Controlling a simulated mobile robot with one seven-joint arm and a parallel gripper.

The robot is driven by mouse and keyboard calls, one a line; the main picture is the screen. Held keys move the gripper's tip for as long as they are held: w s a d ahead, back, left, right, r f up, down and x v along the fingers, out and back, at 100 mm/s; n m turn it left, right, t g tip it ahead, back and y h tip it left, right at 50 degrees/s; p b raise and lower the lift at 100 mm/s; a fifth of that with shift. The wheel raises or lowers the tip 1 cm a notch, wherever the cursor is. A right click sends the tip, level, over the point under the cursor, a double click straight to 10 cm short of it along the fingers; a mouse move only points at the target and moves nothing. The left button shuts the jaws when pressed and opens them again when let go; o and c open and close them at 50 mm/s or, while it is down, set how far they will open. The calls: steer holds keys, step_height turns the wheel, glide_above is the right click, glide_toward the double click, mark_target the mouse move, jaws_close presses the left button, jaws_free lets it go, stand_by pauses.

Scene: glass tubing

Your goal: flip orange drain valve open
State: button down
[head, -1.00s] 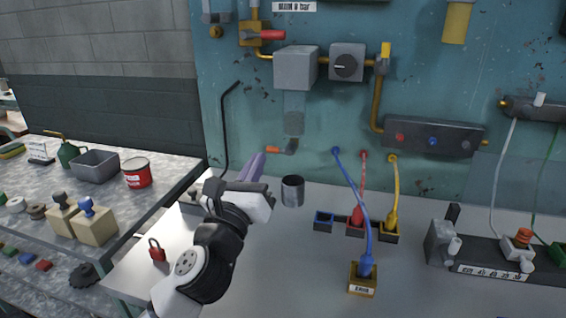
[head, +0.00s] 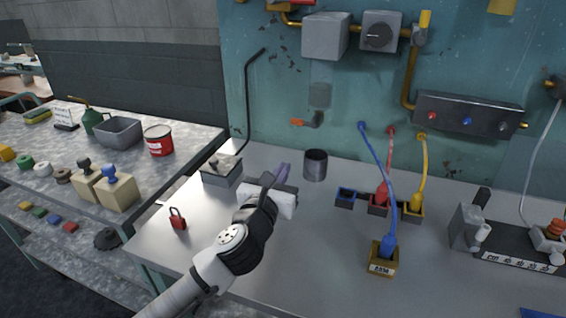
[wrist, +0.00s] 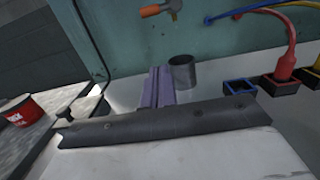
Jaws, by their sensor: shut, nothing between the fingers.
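The orange drain valve handle (head: 298,122) sticks out to the left of a small grey spout (head: 316,119) low on the teal panel, below a grey box. In the wrist view the orange handle (wrist: 152,10) shows at the top edge, lying roughly level. A dark metal cup (head: 315,165) stands on the bench below the spout; it also shows in the wrist view (wrist: 183,72). My gripper (head: 283,172) is shut and empty, with purple fingers. It is in front of and below the handle, left of the cup, and touches neither.
A black bent rod (head: 247,100) rises on the left near a grey box (head: 221,170). A red padlock (head: 177,219) lies on the bench. Space before the handle is clear.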

steer(key=w+d+r+p, duration=0.2)
steer(key=w+r+p, duration=0.2)
steer(key=w, duration=0.4)
steer(key=shift+d+r+p, duration=0.2)
steer(key=shift+d+p, duration=0.15)
steer(key=shift+p, duration=0.15)
steer(key=shift+w, duration=0.2)
steer(key=shift+m, duration=0.3)
steer(key=shift+a+r, duration=0.1)
